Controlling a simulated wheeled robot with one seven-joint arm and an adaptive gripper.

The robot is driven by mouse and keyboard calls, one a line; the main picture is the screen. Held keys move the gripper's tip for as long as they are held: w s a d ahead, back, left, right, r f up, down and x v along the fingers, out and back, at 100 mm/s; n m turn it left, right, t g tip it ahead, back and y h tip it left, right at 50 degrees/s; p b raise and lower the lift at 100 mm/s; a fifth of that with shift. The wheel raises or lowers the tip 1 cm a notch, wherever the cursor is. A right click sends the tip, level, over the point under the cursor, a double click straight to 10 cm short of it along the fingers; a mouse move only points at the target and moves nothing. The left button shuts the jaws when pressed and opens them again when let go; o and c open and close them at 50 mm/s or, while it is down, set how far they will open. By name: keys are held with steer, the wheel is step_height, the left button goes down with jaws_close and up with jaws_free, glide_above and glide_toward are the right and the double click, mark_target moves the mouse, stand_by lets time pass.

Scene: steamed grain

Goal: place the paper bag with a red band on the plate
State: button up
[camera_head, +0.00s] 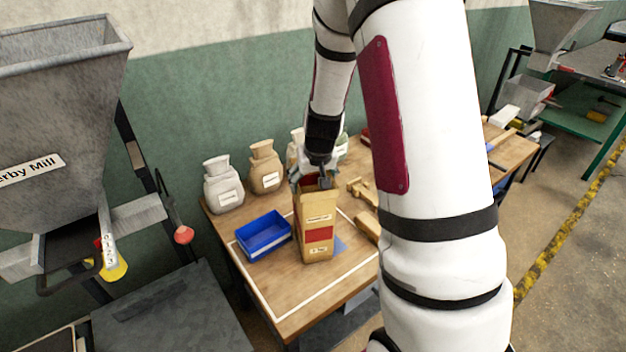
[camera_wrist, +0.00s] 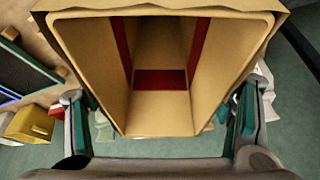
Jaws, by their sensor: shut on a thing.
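The open-topped brown paper bag (camera_head: 318,215) has a red band and small white labels on its front. It stands upright over the wooden table, right of the blue bin. In the wrist view I look down into the bag (camera_wrist: 160,112), and its inside looks empty, with red showing on the inner walls. My gripper (camera_head: 314,181) is shut on the bag's upper part, with a finger on either side of it. A flat blue-grey piece (camera_head: 341,246) shows beside the bag's lower right; I cannot tell whether it is the plate. Whether the bag's bottom touches anything is unclear.
A blue bin (camera_head: 264,237) sits close left of the bag inside a white outline on the table (camera_head: 290,305). Tied sacks (camera_head: 223,186) stand along the wall. Wooden pieces (camera_head: 366,224) lie to the right. A grey mill (camera_head: 60,110) stands left. My arm hides the table's right middle.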

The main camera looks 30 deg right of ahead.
steer(key=shift+f, duration=0.1)
steer(key=o, duration=1.6)
steer(key=shift+o, duration=0.2)
